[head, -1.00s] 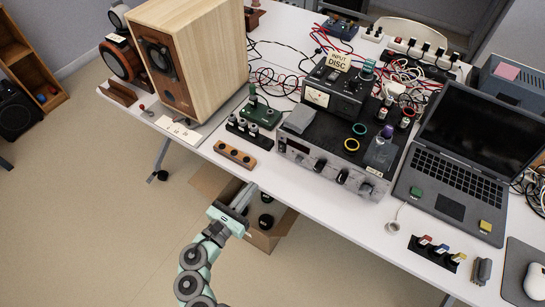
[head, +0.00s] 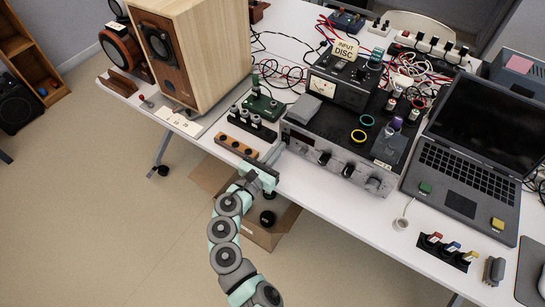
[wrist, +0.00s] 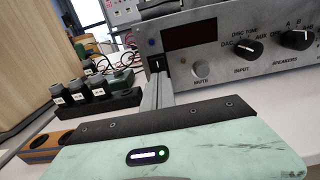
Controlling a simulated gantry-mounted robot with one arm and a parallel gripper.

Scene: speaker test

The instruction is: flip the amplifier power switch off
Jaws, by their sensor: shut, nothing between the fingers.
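The amplifier (head: 332,161) has a silver front with knobs and a dark top, and sits at the table's front edge. In the wrist view its front panel (wrist: 217,52) shows a dark display, a MUTE button, and INPUT and SPEAKERS knobs. A small dark switch (wrist: 157,64) is at the panel's left end, just past my fingertips and partly hidden by them; its position cannot be told. My gripper (head: 278,151) is shut and empty, its fingers pointing at the panel's left end. In the wrist view the fingertips (wrist: 158,80) overlap the switch's lower part; contact is unclear.
A wooden block with holes (head: 236,147) and a black rack of small bottles (head: 252,124) stand close left of my gripper. The speaker (head: 208,50) is farther left. A laptop (head: 462,178) is at right. An open cardboard box (head: 212,178) is below the table edge.

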